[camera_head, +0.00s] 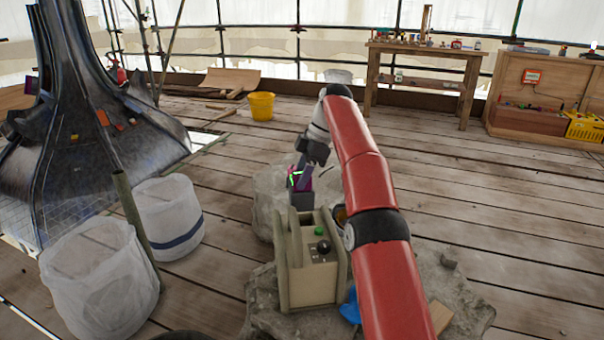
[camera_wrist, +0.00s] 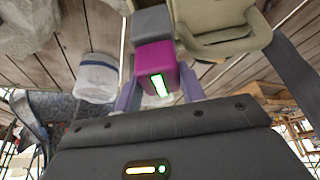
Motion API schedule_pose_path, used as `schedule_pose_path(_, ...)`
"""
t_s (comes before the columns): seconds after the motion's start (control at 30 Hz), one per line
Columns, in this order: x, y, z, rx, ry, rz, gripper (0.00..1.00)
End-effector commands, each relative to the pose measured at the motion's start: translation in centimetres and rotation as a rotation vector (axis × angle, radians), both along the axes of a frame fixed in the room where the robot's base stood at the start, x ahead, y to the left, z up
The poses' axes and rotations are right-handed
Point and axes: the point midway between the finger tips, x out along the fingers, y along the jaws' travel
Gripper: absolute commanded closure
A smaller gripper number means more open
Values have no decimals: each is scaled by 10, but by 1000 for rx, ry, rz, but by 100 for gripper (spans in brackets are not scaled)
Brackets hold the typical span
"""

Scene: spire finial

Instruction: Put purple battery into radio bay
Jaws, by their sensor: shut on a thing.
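The purple battery (camera_head: 305,183) has a grey lower end and a bright green mark. It is upright just behind the radio, as seen in the head view. My gripper (camera_head: 300,176) is shut on the battery from above. In the wrist view the battery (camera_wrist: 154,56) lies between the two fingers of my gripper (camera_wrist: 158,90), its grey end pointing away. The beige radio (camera_head: 313,285), with a green button and black knob, stands on a pale stone block; it also shows in the wrist view (camera_wrist: 215,14). I cannot tell whether battery and radio touch. The radio bay is not clearly visible.
A blue object (camera_head: 350,307) lies right of the radio. White sacks (camera_head: 100,285) and a leaning pole (camera_head: 136,220) stand at the left, near the dark spire (camera_head: 75,110). A yellow bucket (camera_head: 261,106) and a workbench (camera_head: 425,55) are farther back. Planks at right are clear.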

Motion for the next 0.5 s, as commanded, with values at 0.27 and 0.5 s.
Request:
schedule_pose_path(0.27, 0, 0, -28, 0, 0, 0, 100)
schedule_pose_path(0.5, 0, 0, -31, 0, -2, -1, 100)
